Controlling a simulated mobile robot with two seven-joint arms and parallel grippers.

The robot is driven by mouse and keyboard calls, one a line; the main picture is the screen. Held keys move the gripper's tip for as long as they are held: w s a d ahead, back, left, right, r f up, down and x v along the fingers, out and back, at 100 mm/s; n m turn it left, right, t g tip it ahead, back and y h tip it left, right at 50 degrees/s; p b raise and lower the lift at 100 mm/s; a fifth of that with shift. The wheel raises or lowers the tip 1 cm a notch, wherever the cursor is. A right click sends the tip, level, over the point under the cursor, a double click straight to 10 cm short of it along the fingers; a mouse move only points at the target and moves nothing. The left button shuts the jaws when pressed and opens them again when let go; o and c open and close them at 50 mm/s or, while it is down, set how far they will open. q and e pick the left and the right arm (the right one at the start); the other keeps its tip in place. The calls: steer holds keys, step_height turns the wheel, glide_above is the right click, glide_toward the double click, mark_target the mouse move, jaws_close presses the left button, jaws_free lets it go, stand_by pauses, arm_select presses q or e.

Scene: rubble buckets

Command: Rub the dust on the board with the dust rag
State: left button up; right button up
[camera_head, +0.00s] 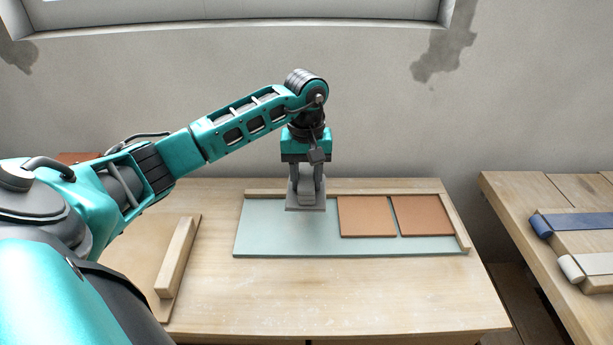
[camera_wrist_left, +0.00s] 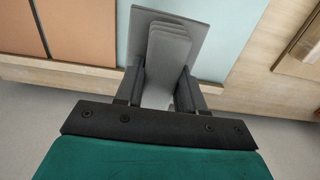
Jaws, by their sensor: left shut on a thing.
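The board (camera_head: 280,240) is a pale blue-green panel lying flat on the table, with wooden strips along its back and right edges. My left gripper (camera_head: 306,193) points straight down over the board's back left part, left of two terracotta tiles. In the left wrist view the rag (camera_wrist_left: 172,50) sits between the fingers (camera_wrist_left: 160,92). I cannot tell whether the rag touches the board. No dust is clearly distinguishable. My right gripper is not shown.
Two terracotta tiles (camera_head: 366,217) (camera_head: 425,216) lie on the board's right part. A brown panel with a wooden bar (camera_head: 176,257) lies at the table's left. A second table (camera_head: 506,195) on the right carries rolled blue and cream strips. The table's front (camera_head: 350,295) is clear.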

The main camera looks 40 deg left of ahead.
arm_select(q)
step_height(320, 180, down, 3)
steer(key=b, duration=0.3)
steer(key=shift+f, duration=0.2)
step_height(320, 180, down, 4)
steer(key=b, duration=0.2)
steer(key=shift+r+b, duration=0.2)
steer(key=shift+b, duration=0.15)
steer(key=shift+s+a, duration=0.15)
steer(key=shift+a, duration=0.1)
steer(key=shift+s+a, duration=1.1)
steer(key=shift+a, duration=0.1)
steer(key=shift+s+a+r, duration=0.1)
steer(key=shift+s+a, duration=0.35)
steer(key=shift+a, duration=0.1)
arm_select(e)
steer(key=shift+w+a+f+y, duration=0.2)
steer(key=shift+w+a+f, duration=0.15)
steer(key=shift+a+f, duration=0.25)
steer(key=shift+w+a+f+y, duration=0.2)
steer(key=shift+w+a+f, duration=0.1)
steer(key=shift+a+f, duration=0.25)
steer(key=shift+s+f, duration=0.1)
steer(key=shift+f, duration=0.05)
arm_select(q)
steer(key=shift+f+b, duration=0.55)
steer(key=shift+f, duration=0.05)
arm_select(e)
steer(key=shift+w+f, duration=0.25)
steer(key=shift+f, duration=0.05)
